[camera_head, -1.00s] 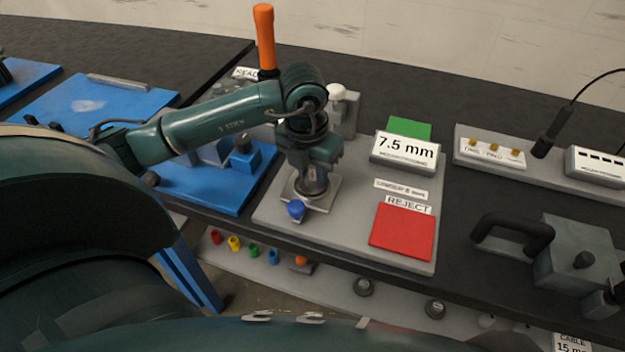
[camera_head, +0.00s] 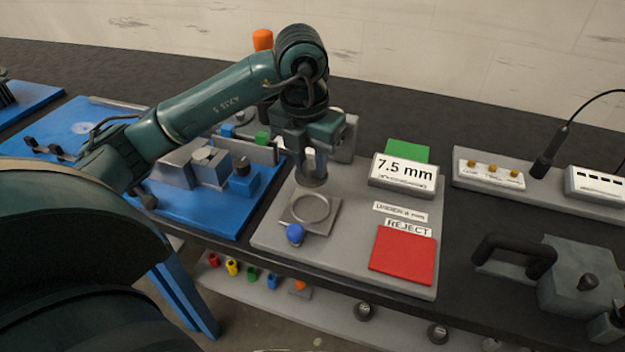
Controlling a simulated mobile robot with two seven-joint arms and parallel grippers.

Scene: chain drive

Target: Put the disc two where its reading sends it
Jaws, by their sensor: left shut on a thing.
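My left gripper (camera_head: 310,165) is shut on a grey disc (camera_head: 312,178) and holds it above the grey board, just behind the measuring seat. The seat (camera_head: 310,209) is a square plate with a round ring, empty, with a blue knob (camera_head: 295,233) at its front. The display (camera_head: 404,171) reads 7.5 mm. A label (camera_head: 400,212) below it appears to say under 8 mm. The red REJECT pad (camera_head: 403,255) is bare at the front right of the board. A green pad (camera_head: 408,151) lies behind the display, partly hidden by it. My right gripper is not in view.
A blue fixture (camera_head: 205,205) with blocks stands left of the board. A grey block with a black handle (camera_head: 575,275) stands at the right. A grey strip with a microphone-like probe (camera_head: 541,165) lies at the back right. The board between seat and red pad is clear.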

